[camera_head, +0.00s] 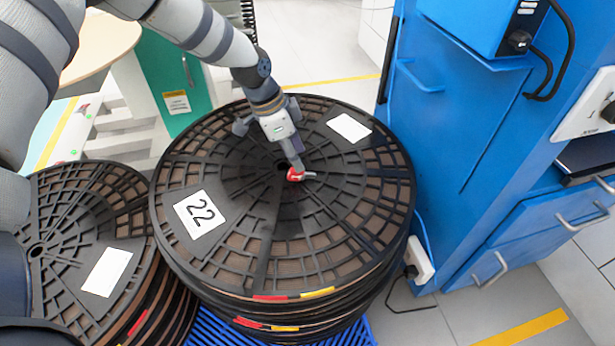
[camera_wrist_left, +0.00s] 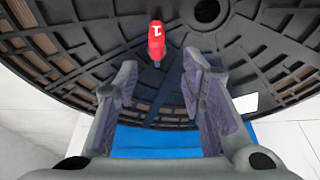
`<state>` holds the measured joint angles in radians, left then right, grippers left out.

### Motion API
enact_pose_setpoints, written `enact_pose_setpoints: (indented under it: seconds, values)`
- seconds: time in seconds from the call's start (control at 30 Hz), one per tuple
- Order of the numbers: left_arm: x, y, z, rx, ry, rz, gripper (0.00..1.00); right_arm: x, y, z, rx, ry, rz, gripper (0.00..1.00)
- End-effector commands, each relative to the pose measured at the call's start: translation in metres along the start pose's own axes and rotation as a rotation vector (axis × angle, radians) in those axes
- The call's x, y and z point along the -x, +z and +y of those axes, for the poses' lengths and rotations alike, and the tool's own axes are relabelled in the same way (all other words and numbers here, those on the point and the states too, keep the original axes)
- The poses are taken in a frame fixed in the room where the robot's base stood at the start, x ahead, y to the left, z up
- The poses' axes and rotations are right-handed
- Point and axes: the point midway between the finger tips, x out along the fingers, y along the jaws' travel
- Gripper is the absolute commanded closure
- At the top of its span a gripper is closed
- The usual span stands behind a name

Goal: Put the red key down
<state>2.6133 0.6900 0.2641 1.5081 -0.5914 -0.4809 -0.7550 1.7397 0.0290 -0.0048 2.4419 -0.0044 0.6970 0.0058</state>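The red key (camera_head: 296,175) lies on the top of the large black reel (camera_head: 240,240), close to its centre hole. It also shows in the left wrist view, a red head (camera_wrist_left: 156,42) with a white mark. My left gripper (camera_head: 292,162) reaches down to the reel's middle, right at the key. In the left wrist view my left gripper (camera_wrist_left: 158,78) has its fingers apart, with a gap between them; the key is just beyond the fingertips and they do not close on it. My right gripper is in neither view.
A smaller reel stack (camera_head: 75,215) stands at left. A blue cabinet (camera_head: 475,130) with handles rises close at right.

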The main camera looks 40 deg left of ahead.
Motion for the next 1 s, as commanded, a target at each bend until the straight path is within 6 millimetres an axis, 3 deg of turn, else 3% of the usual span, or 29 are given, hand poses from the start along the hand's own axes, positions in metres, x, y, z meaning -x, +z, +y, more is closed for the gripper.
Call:
enact_pose_setpoints:
  seconds: [0.3, 0.57, 0.73, 1.0]
  values:
    - [-0.053, 0.001, 0.004, 0.0, 0.002, -0.001, 0.63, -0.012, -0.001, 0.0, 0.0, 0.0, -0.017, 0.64]
    - [-0.057, -0.001, 0.003, -0.001, -0.001, 0.002, 0.63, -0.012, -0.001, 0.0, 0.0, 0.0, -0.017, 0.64]
    - [-0.057, -0.001, 0.003, -0.001, -0.001, 0.002, 1.0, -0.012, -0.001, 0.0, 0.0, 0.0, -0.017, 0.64]
    - [-0.057, -0.001, 0.003, -0.001, -0.001, 0.002, 1.0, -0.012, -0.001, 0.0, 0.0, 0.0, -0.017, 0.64]
